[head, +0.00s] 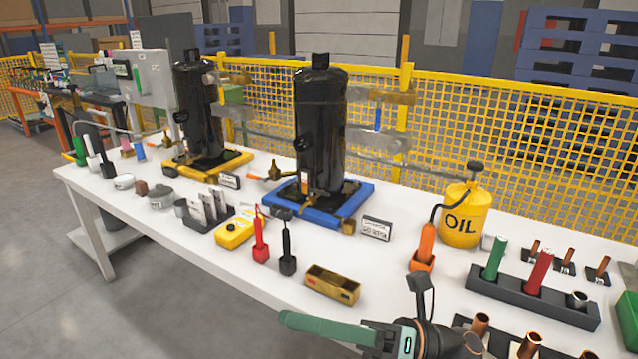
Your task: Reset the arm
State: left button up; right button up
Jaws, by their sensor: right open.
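My right gripper (322,330) is at the bottom edge of the head view, in front of the table's near edge. Its long green finger points left, and its dark body with a small teal mark sits to the right. The jaws are open and I see nothing between them, though the lower part is cut off by the frame. It is nearest to the small brass-coloured box (333,284), and apart from it in the picture. My left gripper is not in view.
The white table (150,215) carries a black compressor on a blue base (320,130), another on a yellow base (198,115), a yellow oil can (463,215), red and black probes, and a dark rack (530,297) with green and red handles. A yellow mesh fence (520,140) stands behind.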

jog(key=w+d+f+m+t+h, duration=0.5)
jog(key=m+t, duration=0.3)
jog(key=m, duration=0.5)
jog(key=w+d+f+m+t+h, duration=0.25)
jog(key=f+m+t+h, duration=0.4)
jog(key=m, duration=0.75)
jog(key=s+d+f+m+h, duration=0.2)
jog(key=f+m, duration=0.2)
jog(key=f, duration=0.2)
jog(key=s+d+f+m+h, duration=0.1)
jog(key=d+f+m+h, duration=0.25)
jog(key=f, duration=0.25)
jog(key=s+d+f+m+g+h, duration=0.2)
jog(key=s+f+m+g, duration=0.45)
jog(key=s+f, duration=0.65)
pick_arm(q)
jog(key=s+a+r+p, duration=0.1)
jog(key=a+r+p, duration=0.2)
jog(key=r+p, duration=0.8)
jog(key=p, duration=0.4)
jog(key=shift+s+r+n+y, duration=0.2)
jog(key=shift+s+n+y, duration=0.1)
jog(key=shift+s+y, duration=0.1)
pick_arm(e)
jog(key=d+r+m+t, duration=0.1)
jog(key=d+r, duration=0.2)
jog(key=r, duration=0.8)
jog(key=shift+s+d, duration=0.15)
jog(key=shift+s, duration=0.15)
